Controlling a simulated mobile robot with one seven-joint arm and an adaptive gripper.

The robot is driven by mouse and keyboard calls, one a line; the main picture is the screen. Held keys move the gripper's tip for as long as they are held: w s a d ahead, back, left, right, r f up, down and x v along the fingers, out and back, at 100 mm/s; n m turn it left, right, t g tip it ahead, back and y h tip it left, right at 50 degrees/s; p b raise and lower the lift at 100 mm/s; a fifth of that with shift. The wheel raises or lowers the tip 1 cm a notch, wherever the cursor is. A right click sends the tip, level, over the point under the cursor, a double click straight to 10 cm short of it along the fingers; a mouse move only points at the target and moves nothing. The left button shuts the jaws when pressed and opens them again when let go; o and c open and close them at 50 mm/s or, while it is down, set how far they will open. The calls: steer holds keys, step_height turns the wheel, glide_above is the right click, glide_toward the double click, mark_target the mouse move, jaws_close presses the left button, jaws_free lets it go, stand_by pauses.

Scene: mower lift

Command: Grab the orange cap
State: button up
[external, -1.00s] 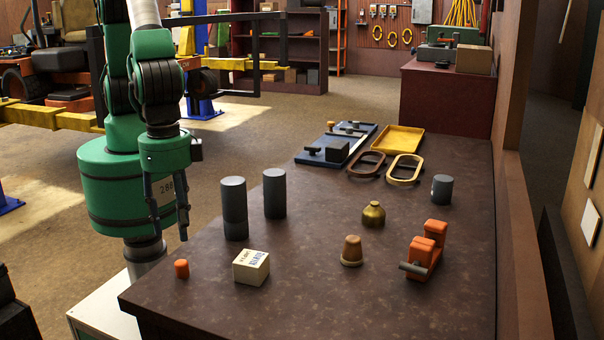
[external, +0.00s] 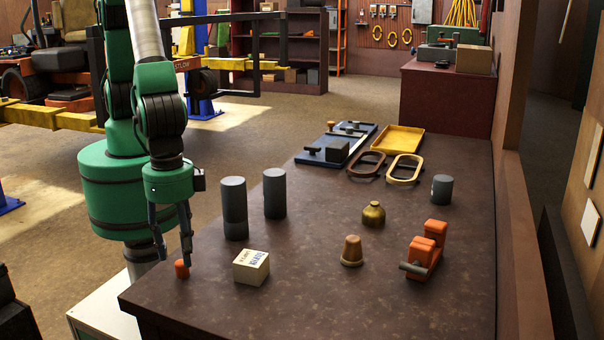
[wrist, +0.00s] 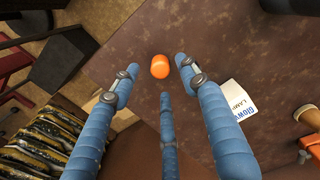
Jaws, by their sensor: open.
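The orange cap (external: 182,269) is a small upright cylinder near the left front corner of the dark bench top. My gripper (external: 176,256) points down just above and around the cap's place, with its fingers spread. In the wrist view the cap (wrist: 160,67) sits between and slightly beyond the tips of the open blue fingers (wrist: 155,73). No finger is clearly seen touching it.
A small white printed box (external: 251,267) stands right of the cap. Two dark cylinders (external: 234,208) (external: 274,193) stand behind. The bench edge is close on the left.

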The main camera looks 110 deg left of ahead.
mark_target(181, 262)
steer(key=shift+f+b, duration=0.5)
steer(key=shift+f, duration=1.6)
steer(key=c, duration=0.9)
